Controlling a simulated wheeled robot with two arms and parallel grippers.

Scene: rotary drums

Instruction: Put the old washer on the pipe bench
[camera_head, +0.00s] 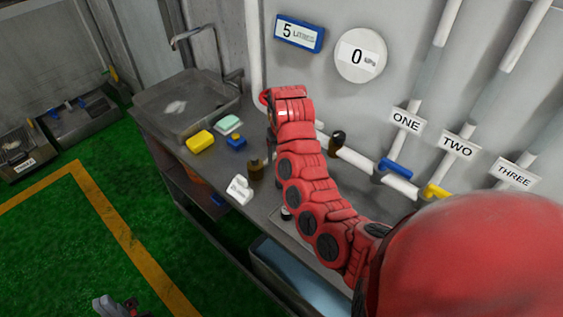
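The pipe bench (268,198) is a long grey metal bench along the wall, with pipes above it. I cannot make out the old washer; the parts around the pipes are small and partly covered by my arm. My red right arm reaches across the bench, its wrist bent near the pipe end. Its fingers are hidden behind the wrist, so I cannot tell what they hold. My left gripper (112,306) shows only in part at the bottom left edge, low over the green floor and away from the bench. I cannot tell whether it is open.
A sink (190,102) is at the bench's far end. A yellow block (200,141), a green-topped sponge (228,124), a blue item (236,141), a brown bottle (256,169) and a white label stand (239,190) occupy the bench. Pipe labels mark ONE, TWO and THREE. Green floor is clear at left.

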